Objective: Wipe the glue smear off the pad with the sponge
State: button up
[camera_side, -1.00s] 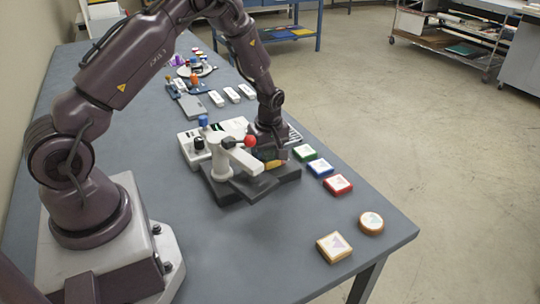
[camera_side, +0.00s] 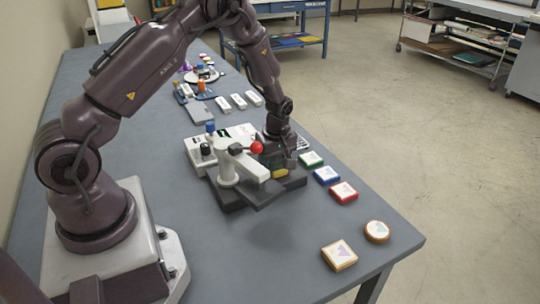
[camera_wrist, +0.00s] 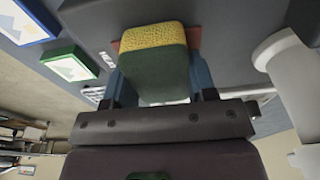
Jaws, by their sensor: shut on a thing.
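The sponge (camera_wrist: 152,62), green with a yellow end face, is held between the blue fingers of my gripper (camera_wrist: 158,82). In the side view my gripper (camera_side: 276,158) is low over the right part of the dark base (camera_side: 238,197), with the sponge's yellow edge (camera_side: 280,173) just below it. I cannot tell whether the sponge touches the surface. In the wrist view a reddish-brown patch (camera_wrist: 195,38) shows around the sponge's far end; I cannot tell whether it is the pad or the smear. No glue smear shows clearly; the sponge and gripper hide that spot.
A white lever arm (camera_side: 245,163) with a red knob (camera_side: 257,147) stands close left of my gripper. Green (camera_side: 311,159), blue (camera_side: 326,175) and red (camera_side: 343,192) framed tiles lie to the right.

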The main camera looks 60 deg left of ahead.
jog(key=shift+d, duration=0.9)
jog(key=shift+d+r, duration=0.1)
jog(key=shift+d, duration=0.15)
jog(key=shift+a+r, duration=0.1)
jog(key=shift+r, duration=3.85)
